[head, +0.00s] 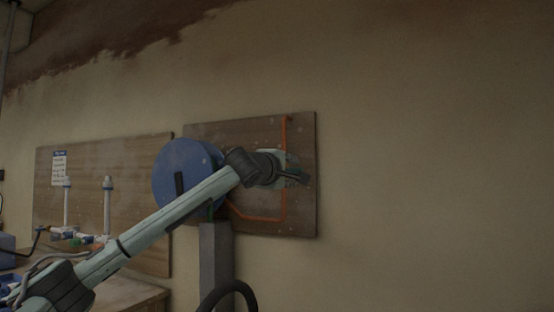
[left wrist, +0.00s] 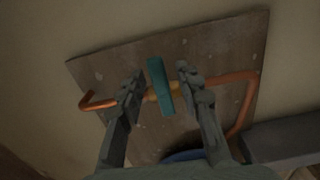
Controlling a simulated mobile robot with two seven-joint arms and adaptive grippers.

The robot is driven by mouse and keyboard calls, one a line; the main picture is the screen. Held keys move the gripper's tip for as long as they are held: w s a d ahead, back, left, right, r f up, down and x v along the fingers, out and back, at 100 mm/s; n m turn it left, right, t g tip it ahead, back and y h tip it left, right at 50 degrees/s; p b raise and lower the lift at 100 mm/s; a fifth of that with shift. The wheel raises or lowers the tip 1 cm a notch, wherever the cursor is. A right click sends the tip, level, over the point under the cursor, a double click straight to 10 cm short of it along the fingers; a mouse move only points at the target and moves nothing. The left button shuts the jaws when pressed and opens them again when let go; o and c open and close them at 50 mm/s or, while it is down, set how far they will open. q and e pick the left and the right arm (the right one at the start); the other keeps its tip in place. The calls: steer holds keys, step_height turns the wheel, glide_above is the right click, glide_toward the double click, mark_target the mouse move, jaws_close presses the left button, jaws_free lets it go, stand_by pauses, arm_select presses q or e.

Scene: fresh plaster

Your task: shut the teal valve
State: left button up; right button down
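The teal valve handle (left wrist: 160,85) is a flat bar set across a copper pipe with a brass-coloured body, on a wooden board (head: 304,215). In the left wrist view the bar stands nearly upright, crosswise to the pipe. My left gripper (left wrist: 160,78) is open, with one finger on each side of the handle. Gaps show between the fingers and the bar. In the head view my left gripper (head: 298,176) is in front of the board and largely hides the valve. My right gripper is not in view.
The copper pipe (head: 284,140) runs down the board and bends left. A large blue disc (head: 172,178) and a grey post (head: 215,265) stand left of the valve. Another board (head: 130,160) with white pipes (head: 107,210) is further left. The wall to the right is clear.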

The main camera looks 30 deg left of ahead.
arm_select(q)
steer(key=s+b, duration=0.4)
steer(key=s, duration=0.5)
steer(key=shift+s+d+b, duration=0.25)
steer(key=shift+s+b, duration=0.1)
